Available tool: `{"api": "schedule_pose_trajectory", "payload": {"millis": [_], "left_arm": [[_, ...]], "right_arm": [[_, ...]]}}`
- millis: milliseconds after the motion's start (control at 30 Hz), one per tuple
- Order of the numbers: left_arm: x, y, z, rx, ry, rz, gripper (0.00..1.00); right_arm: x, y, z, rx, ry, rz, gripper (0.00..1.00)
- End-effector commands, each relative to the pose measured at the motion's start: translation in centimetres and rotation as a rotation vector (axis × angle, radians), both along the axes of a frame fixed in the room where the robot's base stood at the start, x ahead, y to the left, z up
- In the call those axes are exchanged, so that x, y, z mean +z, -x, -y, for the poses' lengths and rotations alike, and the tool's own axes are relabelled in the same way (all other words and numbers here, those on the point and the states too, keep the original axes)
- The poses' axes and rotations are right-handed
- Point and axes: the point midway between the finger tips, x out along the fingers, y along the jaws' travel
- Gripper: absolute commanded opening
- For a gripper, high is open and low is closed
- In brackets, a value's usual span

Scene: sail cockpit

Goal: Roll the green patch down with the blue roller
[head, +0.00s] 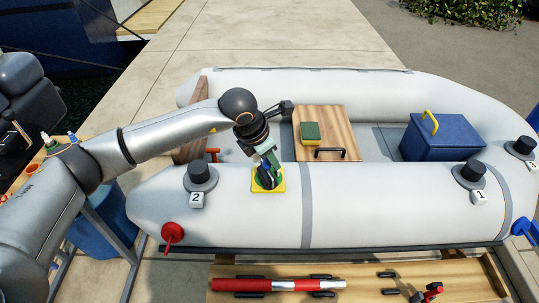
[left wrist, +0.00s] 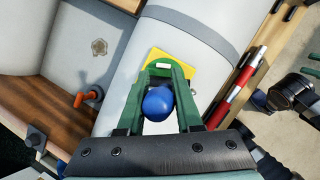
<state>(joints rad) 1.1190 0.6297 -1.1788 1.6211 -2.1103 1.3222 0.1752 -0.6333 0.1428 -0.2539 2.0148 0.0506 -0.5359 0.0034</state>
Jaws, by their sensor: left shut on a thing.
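My left gripper (head: 268,180) points down at a yellow square (head: 257,186) on the near grey tube of the inflatable boat. In the left wrist view its green fingers (left wrist: 163,76) are shut on the blue roller (left wrist: 158,103), whose round blue knob shows between them. The green patch (left wrist: 152,64) lies on the yellow square (left wrist: 192,63) at the fingertips, with a small white mark in front of it. The roller's lower end is hidden, so I cannot tell whether it touches the patch.
Black valves stand on the tube, one by label 2 (head: 196,198), one by label 1 (head: 480,197). A red plug (head: 172,233) hangs at the left. A wooden seat (head: 338,125) with a green-yellow sponge (head: 311,132) and a blue box (head: 441,137) are inside the boat. A red-white cylinder (head: 278,285) lies in front.

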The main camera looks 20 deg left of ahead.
Motion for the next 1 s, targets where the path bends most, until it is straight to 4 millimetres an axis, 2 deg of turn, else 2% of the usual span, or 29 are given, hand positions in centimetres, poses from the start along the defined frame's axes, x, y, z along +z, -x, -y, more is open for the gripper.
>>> {"api": "schedule_pose_trajectory", "payload": {"millis": [1000], "left_arm": [[0.1, -1.0, -0.9, 0.003, -0.002, -0.001, 0.00]], "right_arm": [[-0.3, -0.4, 0.0, 0.000, 0.000, 0.008, 0.37]]}}
